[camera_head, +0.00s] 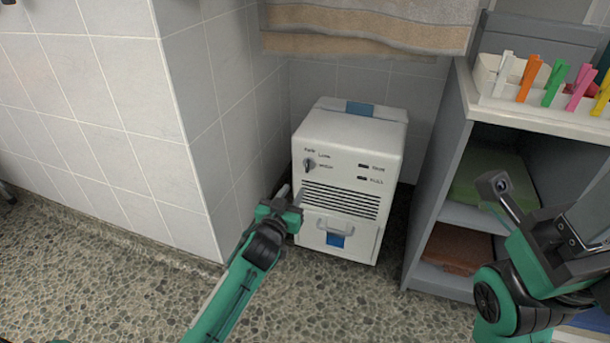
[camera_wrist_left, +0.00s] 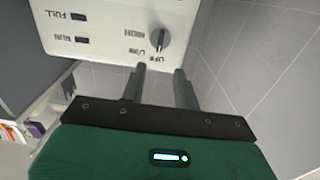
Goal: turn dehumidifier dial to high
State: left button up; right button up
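The white dehumidifier (camera_head: 350,150) stands on the floor in the wall corner. Its dark dial (camera_head: 309,164) is at the upper left of the front panel, with OFF, LOW and HIGH labels around it. In the left wrist view the panel appears upside down, and the dial (camera_wrist_left: 163,40) is just beyond the fingertips, near the OFF label. The exact pointer direction is hard to tell. My left gripper (camera_head: 292,193) is open and empty, just below and in front of the dial; its two fingers (camera_wrist_left: 160,71) are apart. My right gripper (camera_head: 535,212) is at the right, away from the dehumidifier.
A grey shelf unit (camera_head: 435,205) stands right of the dehumidifier, with a bin of coloured clothespins (camera_head: 489,75) on top and folded towels (camera_head: 490,180) inside. A towel (camera_head: 370,25) hangs above. A tiled wall (camera_head: 185,120) juts out at left. The pebbled floor (camera_head: 120,285) in front is clear.

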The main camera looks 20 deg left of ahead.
aim_at(307, 167)
pick_arm(q)
jog(key=w+b, duration=0.2)
jog(key=w, duration=0.3)
jog(key=w+b, duration=0.2)
jog(key=w, duration=0.2)
jog(key=shift+w+d+f, duration=0.15)
jog(key=shift+w, duration=0.2)
jog(key=shift+w+b, duration=0.35)
jog(key=shift+w, duration=0.3)
grip_shut()
